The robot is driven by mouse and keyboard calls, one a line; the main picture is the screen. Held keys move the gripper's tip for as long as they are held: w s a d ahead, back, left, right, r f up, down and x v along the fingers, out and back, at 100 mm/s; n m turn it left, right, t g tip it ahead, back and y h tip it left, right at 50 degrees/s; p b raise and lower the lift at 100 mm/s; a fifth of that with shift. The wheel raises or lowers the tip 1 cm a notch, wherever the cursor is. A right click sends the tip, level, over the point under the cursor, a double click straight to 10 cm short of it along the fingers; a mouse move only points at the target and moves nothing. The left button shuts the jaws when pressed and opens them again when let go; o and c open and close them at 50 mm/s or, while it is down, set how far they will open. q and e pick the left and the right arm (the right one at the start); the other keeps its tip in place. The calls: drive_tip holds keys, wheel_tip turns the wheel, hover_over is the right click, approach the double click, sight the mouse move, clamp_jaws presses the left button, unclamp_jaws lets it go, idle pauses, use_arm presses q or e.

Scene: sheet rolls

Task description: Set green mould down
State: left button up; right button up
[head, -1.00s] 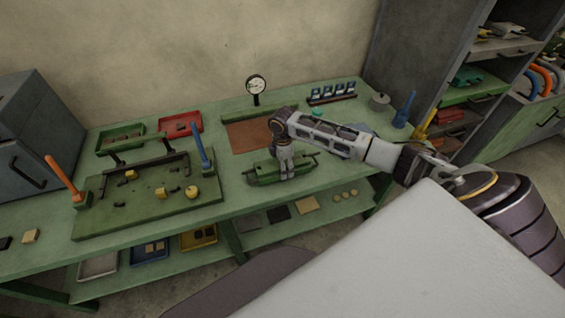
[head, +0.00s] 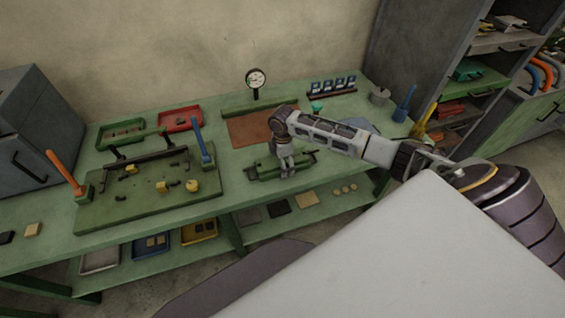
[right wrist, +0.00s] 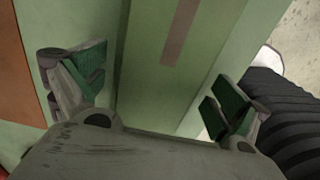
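The green mould (head: 262,173) is a long, low block with small handles at its ends. It sits on the green workbench (head: 345,165) near the front edge, in front of the brown mat (head: 250,130). My right gripper (head: 286,172) is directly over the mould and hides its middle. In the right wrist view the fingers with green pads (right wrist: 160,90) stand wide apart, on either side of the mould (right wrist: 165,85), with gaps visible. The gripper is open. My left gripper is not in view.
A green board (head: 135,207) with a dark bar, small yellow pieces and orange and blue handles lies to the left. Red (head: 180,118) and green trays stand behind it. A dial gauge (head: 256,80) is at the back.

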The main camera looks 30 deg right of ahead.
idle(0.3)
wheel_tip(320, 180, up, 12)
idle(0.8)
drive_tip(key=shift+a, duration=0.1)
idle(0.6)
